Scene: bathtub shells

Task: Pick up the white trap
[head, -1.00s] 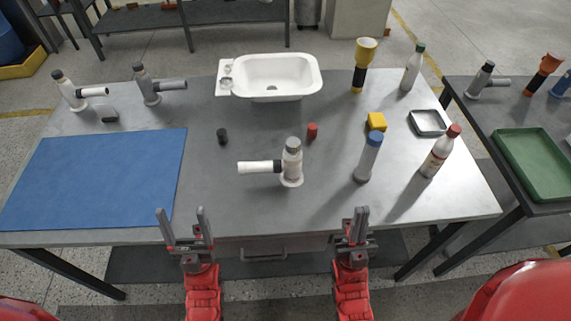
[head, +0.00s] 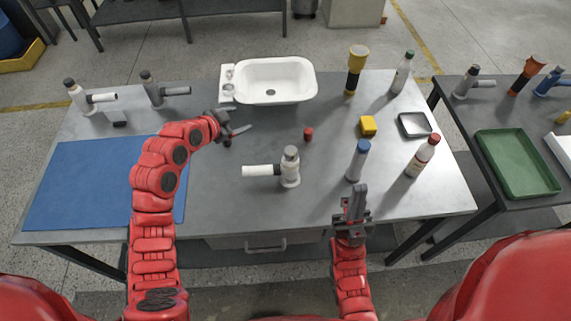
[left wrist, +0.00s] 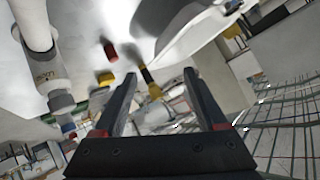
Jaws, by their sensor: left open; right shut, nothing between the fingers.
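A white trap (head: 289,168) with a grey cap stands upright at mid-table, its white side pipe pointing left. It also shows at the upper left of the left wrist view (left wrist: 42,62). Another white trap (head: 78,97) with a dark cap stands at the back left, beside a grey trap (head: 152,92). My left gripper (head: 240,132) is open and empty above the table, behind and left of the middle trap, apart from it. Its open fingers also show in the left wrist view (left wrist: 160,85). My right gripper (head: 356,192) is shut and empty at the table's front edge.
A white basin (head: 290,78) stands at the back. A red cylinder (head: 308,134), yellow cube (head: 368,126), blue-capped bottle (head: 358,160), red-capped bottle (head: 422,157) and flashlight (head: 355,70) stand to the right. A blue mat (head: 90,180) lies left. The table in front of the middle trap is clear.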

